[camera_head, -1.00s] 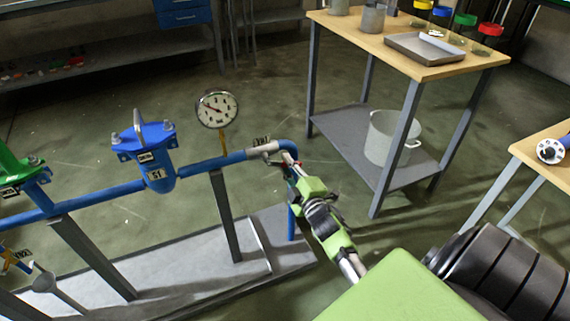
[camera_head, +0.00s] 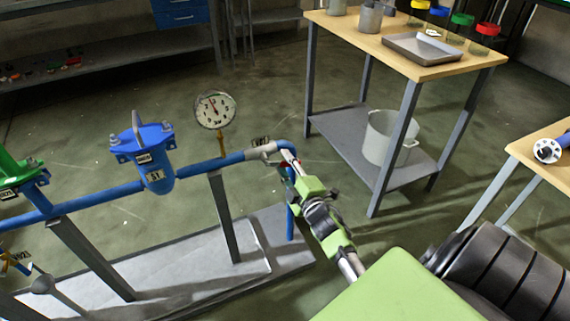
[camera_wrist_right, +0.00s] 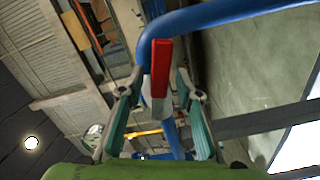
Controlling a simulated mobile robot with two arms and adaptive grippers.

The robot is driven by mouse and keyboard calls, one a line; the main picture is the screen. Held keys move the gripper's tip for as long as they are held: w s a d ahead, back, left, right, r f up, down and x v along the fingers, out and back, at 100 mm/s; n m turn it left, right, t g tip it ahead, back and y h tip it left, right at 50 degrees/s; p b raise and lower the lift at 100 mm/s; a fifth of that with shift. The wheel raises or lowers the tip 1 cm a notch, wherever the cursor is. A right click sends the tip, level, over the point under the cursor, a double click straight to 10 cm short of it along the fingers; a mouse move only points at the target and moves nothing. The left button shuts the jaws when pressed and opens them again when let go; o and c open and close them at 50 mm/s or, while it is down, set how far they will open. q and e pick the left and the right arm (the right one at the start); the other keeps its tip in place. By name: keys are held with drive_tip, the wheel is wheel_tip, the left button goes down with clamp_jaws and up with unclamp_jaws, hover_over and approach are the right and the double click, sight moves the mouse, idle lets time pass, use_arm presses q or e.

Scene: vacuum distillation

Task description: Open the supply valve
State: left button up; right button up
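The supply valve (camera_head: 262,149), a grey body with a label, sits on the blue pipe near its right-hand bend. Its lever (camera_wrist_right: 161,68) has a red end and a pale part below, and shows large in the right wrist view. My right gripper (camera_wrist_right: 158,78) has its two teal fingers apart, one on each side of the lever, with narrow gaps visible. In the head view my right gripper (camera_head: 294,172) is at the bend, and its fingers partly hide the lever. The pressure gauge (camera_head: 215,111) stands left of the valve, its needle pointing up. My left gripper is not in view.
A blue filter housing (camera_head: 155,160) and a green fitting (camera_head: 18,170) are further left on the pipe. Grey posts carry the pipe on a base plate (camera_head: 190,275). A wooden-topped table (camera_head: 460,62) stands behind, with a pot (camera_head: 385,138) on its lower shelf.

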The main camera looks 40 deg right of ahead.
drive_tip(key=v, duration=1.2)
drive_tip(key=shift+f, duration=0.1)
